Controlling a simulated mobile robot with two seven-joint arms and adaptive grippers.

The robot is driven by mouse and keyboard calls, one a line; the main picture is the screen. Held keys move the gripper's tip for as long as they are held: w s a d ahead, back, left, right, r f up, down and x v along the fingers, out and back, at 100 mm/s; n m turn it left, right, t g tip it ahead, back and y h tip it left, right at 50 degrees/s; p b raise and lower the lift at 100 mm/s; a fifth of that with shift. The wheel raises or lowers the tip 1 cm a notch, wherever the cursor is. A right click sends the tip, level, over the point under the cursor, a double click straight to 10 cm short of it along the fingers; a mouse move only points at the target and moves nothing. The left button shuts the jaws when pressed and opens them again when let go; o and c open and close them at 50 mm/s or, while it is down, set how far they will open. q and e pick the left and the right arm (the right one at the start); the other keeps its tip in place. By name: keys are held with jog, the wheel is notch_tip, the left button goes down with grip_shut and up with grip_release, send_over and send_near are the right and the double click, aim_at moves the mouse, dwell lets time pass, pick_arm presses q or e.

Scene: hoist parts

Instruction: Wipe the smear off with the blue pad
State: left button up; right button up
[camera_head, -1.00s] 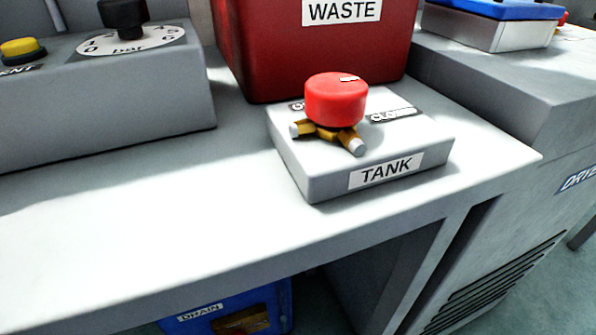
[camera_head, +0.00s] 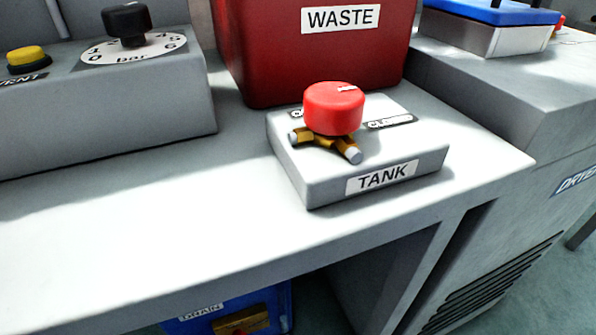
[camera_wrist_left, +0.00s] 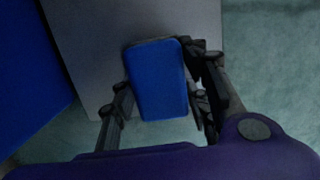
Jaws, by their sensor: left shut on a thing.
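The blue pad (camera_wrist_left: 158,80) shows in the left wrist view, upright between the fingers of my left gripper (camera_wrist_left: 160,100). The gripper is shut on it. Behind the pad is a grey flat surface, and below that the greenish floor; I cannot tell whether the pad touches the surface. The head view shows neither gripper. No smear can be made out for sure in either view.
The grey bench (camera_head: 130,240) carries a TANK block with a red knob (camera_head: 334,108), a red WASTE bin (camera_head: 320,50) and a gauge box (camera_head: 110,110). A blue DRAIN box (camera_head: 240,315) stands below. The dryer (camera_head: 530,180) is at right. The bench's front left is clear.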

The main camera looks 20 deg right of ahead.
pick_arm(q)
jog(key=shift+a, duration=0.2)
jog(key=shift+s+d+f, duration=0.1)
jog(key=shift+d, duration=3.75)
jog(key=d, duration=0.7)
jog(key=shift+s, duration=0.1)
jog(key=d+b, duration=0.1)
jog(key=d, duration=0.5)
jog(key=shift+s+d+f, duration=0.1)
jog(key=shift+d, duration=0.1)
jog(key=shift+s+d, duration=0.1)
jog(key=shift+d, duration=0.15)
jog(key=shift+a, duration=0.1)
